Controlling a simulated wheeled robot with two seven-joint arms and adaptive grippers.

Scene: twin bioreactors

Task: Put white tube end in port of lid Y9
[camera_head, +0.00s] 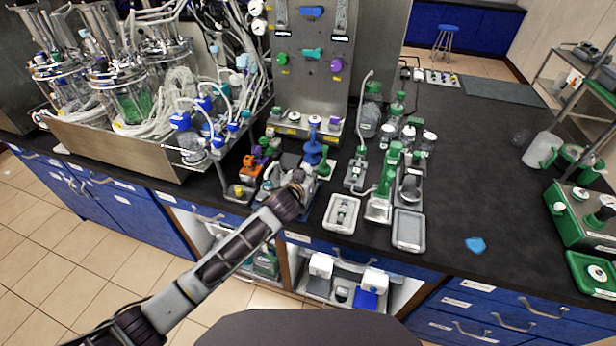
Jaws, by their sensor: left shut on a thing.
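My left gripper (299,190) is over the front of the bench, among the small bottles and stands left of centre. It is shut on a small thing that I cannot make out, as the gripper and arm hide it. A blue-topped part (312,150) stands just beyond the gripper. A thin white tube (363,90) arches up and comes down at a small stand behind the trays. I cannot read which lid is Y9, and its port cannot be told at this size. My right gripper is not in view.
A steel tray (120,148) with glass vessels and coiled tubing stands at the left. A metal panel (310,85) with coloured knobs rises behind the gripper. Grey trays (408,230) and green-capped bottles stand right of it.

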